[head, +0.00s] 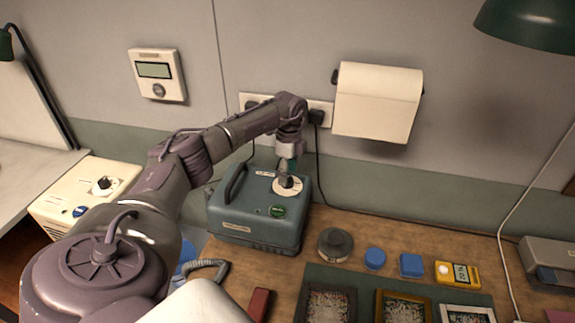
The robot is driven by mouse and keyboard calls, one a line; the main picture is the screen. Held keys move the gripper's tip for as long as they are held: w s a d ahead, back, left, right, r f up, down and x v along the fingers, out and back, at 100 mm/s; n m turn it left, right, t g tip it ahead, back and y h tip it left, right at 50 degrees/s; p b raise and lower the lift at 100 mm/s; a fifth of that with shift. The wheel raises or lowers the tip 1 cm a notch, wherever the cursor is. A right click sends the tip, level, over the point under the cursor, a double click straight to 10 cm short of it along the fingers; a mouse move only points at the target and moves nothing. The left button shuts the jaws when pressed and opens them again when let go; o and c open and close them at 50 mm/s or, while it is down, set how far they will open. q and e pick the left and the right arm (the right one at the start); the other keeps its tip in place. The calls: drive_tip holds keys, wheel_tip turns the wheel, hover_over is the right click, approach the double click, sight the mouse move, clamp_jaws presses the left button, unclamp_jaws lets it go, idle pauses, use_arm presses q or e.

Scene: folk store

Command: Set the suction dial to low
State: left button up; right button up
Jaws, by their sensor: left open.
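A blue-grey box-shaped unit (250,213) stands on the wooden bench, with a black carry handle and a green round button or badge on it. A white round dial plate with a dark knob (288,186) sits on its top at the right. My left gripper (289,174) points straight down from above and is right at the knob. The fingers are small and dark here, and I cannot tell whether they touch the knob. The dial's markings are too small to read. My right gripper is not in view.
A cream unit with a black dial (103,186) stands at the left. A dark round container (334,244), blue pieces (375,258) and a yellow device (458,275) lie right of the blue-grey unit. Framed trays (403,306) lie in front. A paper roll (377,102) hangs behind.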

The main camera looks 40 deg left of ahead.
use_arm(q)
wheel_tip(320, 180, up, 10)
drive_tip(key=shift+w+a, duration=0.15)
drive_tip(key=shift+w, duration=0.05)
idle(0.6)
